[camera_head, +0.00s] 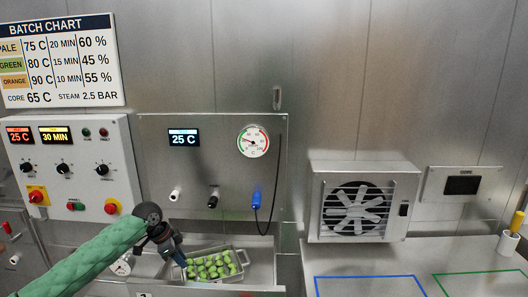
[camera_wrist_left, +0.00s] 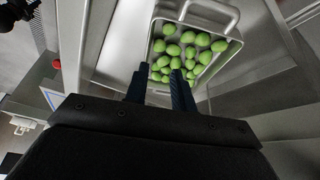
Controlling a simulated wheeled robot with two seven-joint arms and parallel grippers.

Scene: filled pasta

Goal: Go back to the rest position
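My left gripper (camera_head: 177,256) is at the left end of a metal tray (camera_head: 243,257) of green filled pasta (camera_head: 210,265). In the left wrist view the gripper (camera_wrist_left: 158,76) has its two dark fingers apart, with green pasta (camera_wrist_left: 190,52) showing between and beyond them. The tray (camera_wrist_left: 232,47) lies under and ahead of the fingertips, with a wire handle at its far end. The tray's near end is hidden by the fingers, and I cannot tell whether they touch it. My right gripper is in neither view.
The tray sits in a recessed metal bay below a panel with a gauge (camera_head: 253,142) and a blue probe on a cable (camera_head: 257,199). A control box (camera_head: 75,170) stands left. A fan unit (camera_head: 362,202) and a counter with blue (camera_head: 370,277) and green (camera_head: 480,273) outlines are right.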

